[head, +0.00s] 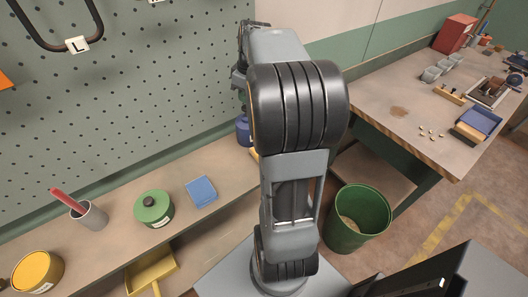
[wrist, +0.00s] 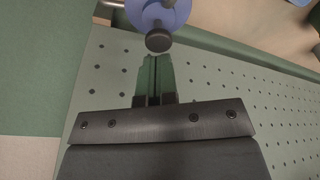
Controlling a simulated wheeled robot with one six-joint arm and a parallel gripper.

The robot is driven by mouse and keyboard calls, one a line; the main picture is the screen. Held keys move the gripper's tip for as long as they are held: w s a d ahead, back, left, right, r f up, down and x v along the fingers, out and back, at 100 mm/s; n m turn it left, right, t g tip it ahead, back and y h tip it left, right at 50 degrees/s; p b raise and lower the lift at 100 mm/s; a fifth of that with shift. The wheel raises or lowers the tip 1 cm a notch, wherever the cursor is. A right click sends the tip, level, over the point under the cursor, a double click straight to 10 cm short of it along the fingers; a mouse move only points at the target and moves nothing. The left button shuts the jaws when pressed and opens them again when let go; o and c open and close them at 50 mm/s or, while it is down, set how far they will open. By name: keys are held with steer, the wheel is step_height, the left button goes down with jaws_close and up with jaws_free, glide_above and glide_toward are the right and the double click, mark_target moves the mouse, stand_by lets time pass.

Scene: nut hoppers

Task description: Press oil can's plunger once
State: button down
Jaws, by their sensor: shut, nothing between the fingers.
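The oil can is blue with a dark round plunger knob. In the wrist view the can (wrist: 160,14) is at the top edge, partly cut off, with its plunger (wrist: 158,40) towards my gripper. My gripper (wrist: 155,62) is shut and empty, its green fingertips just short of the knob in the picture. I cannot tell whether they touch it. In the head view the blue can (head: 243,130) stands at the back of the shelf by the pegboard, mostly hidden by my arm. My fingertips are hidden there.
On the shelf (head: 105,247) stand a green round tin (head: 153,209), a blue box (head: 201,191), a grey cup (head: 91,217) and a yellow tin (head: 37,271). The pegboard (head: 150,90) rises behind. A green bin (head: 359,218) and a workbench (head: 390,101) are to the right.

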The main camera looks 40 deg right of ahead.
steer(key=shift+r, duration=0.15)
stand_by(0.4)
step_height(320, 180, up, 6)
steer(key=p, duration=0.4)
steer(key=shift+p, duration=0.4)
